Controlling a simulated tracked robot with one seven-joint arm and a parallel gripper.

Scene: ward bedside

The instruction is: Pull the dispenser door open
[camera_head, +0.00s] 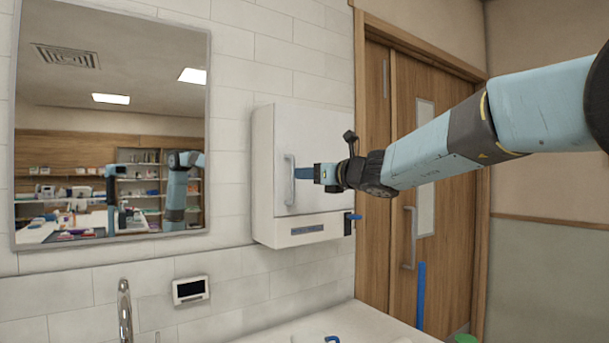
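The dispenser (262,178) is a white box fixed to the tiled wall, right of the mirror. Its front door (315,135) looks shut, with a grey vertical handle (290,180) near the door's left edge. My gripper (304,173) reaches in from the right, in front of the door. Below the door is a white lower section with a grey label strip (307,229).
A blue lever (354,216) sticks out at the dispenser's lower right. A mirror (110,130) hangs at left, above a tap (125,310) and a small wall display (190,290). A white counter (370,325) runs below. Wooden doors (375,230) stand at right, behind my arm.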

